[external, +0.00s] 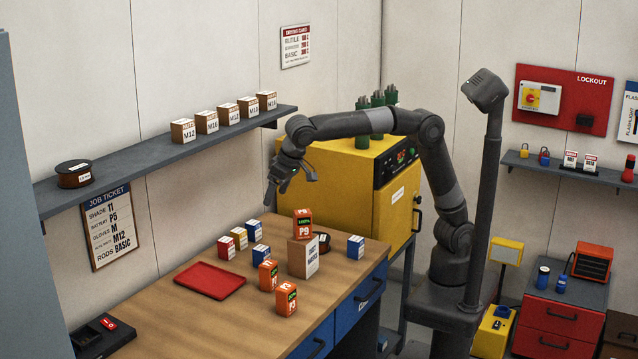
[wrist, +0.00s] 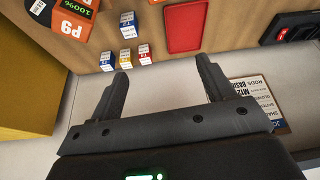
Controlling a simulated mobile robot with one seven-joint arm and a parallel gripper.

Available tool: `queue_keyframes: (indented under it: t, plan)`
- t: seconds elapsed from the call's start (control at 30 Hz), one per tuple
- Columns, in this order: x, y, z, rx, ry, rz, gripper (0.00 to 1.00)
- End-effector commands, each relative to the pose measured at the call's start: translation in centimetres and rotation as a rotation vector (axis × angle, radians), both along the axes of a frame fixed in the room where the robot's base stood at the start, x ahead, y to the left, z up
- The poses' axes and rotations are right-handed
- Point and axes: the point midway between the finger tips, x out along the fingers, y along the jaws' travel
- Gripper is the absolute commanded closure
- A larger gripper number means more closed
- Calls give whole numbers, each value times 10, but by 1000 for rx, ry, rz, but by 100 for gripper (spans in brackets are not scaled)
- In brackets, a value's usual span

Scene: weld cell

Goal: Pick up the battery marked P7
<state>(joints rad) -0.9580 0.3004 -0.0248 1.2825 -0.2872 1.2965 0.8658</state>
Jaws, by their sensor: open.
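Three orange batteries show in the external view. One marked P9 (external: 303,223) stands on a cardboard box (external: 303,257). Two others stand on the bench in front of the box: a left one (external: 268,275) and a nearer one (external: 286,299). Their small labels are hard to read, so I cannot be sure which is P7. In the wrist view the P9 battery (wrist: 70,22) is at the upper left, and another orange battery (wrist: 186,17) is cut by the top edge. My gripper (external: 274,196) is open and empty above the back of the bench; its fingers (wrist: 163,72) also show in the wrist view.
The wooden bench (external: 190,318) holds a red tray (external: 210,280), several small coloured boxes (external: 240,236) and a blue box (external: 355,247). A shelf (external: 120,166) with several cartons runs along the wall. A yellow cabinet (external: 345,190) stands behind.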

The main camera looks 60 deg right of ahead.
Motion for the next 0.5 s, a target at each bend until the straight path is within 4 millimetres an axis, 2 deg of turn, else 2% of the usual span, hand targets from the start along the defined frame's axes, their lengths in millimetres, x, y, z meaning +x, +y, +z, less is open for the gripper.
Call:
queue_keyframes:
  t: [0.03,0.07,0.27,0.5]
  plan:
    - [-4,13,-5,-3,0,6,25]
    - [-5,16,-9,-3,0,4,25]
    - [-4,11,-58,-4,2,3,25]
    - [-4,11,-132,-7,2,4,25]
